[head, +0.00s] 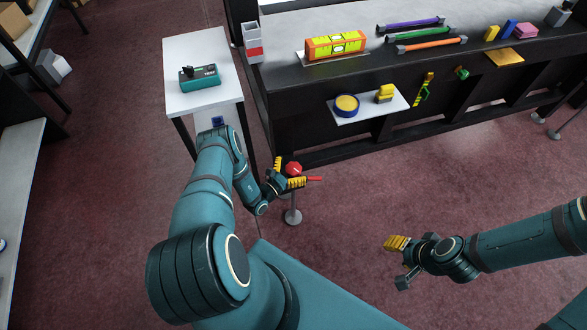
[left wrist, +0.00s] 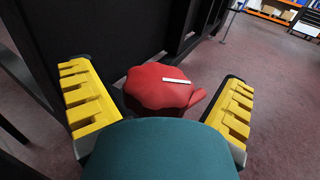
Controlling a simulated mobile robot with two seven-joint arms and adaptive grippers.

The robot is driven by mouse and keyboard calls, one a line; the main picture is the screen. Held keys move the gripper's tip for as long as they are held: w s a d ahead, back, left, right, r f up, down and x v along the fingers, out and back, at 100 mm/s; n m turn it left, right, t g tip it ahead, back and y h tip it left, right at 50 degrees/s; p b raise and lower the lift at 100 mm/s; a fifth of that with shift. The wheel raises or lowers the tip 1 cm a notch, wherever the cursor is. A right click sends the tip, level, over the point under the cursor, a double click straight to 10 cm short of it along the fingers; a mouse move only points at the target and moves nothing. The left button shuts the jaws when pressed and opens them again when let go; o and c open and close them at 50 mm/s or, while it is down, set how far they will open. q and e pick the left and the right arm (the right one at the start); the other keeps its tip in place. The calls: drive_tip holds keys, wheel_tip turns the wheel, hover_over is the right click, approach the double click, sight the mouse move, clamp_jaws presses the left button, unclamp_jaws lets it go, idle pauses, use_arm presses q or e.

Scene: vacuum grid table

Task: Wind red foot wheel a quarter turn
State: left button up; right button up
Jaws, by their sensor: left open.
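The red foot wheel (head: 293,168) sits low beside the black table's front left leg, above a round grey foot (head: 292,217) on the floor. My left gripper (head: 286,173) is open, with its yellow fingers on either side of the wheel. In the left wrist view the lobed wheel (left wrist: 158,86) lies between the spread fingers (left wrist: 160,110), with a white mark on its face and a red part sticking out at the right. I see gaps on both sides. My right gripper (head: 399,263) is open and empty over the floor at the lower right.
A white side table (head: 205,95) with a green device (head: 200,77) stands left of the wheel. Dark table framing is close to the left finger; carpet lies open to the right.

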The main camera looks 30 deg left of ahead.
use_arm(q)
drive_tip(key=c, duration=1.2)
drive_tip(key=shift+y, duration=0.3)
drive_tip(key=n+y, duration=0.3)
drive_tip(key=y, duration=0.2)
drive_tip(key=shift+s+n+p, duration=0.1)
drive_tip(key=shift+n+p, duration=0.3)
drive_tip(key=n+g+y, duration=0.1)
drive_tip(key=n+y, duration=0.1)
drive_tip(key=y, duration=0.1)
drive_tip(key=n+g+y, duration=0.1)
drive_tip(key=n+y, duration=0.1)
drive_tip(key=y, duration=0.1)
drive_tip(key=shift+f+n+y+p, duration=0.1)
drive_tip(key=shift+n+y+p, duration=0.2)
drive_tip(key=shift+y, duration=0.1)
drive_tip(key=n+g+y+b, duration=0.1)
drive_tip(key=n+g+y, duration=0.3)
drive_tip(key=y, duration=0.1)
drive_tip(key=shift+d, duration=0.1)
drive_tip(key=shift+n+g+y, duration=1.1)
drive_tip(key=shift+n+g, duration=0.1)
drive_tip(key=shift+g, duration=0.7)
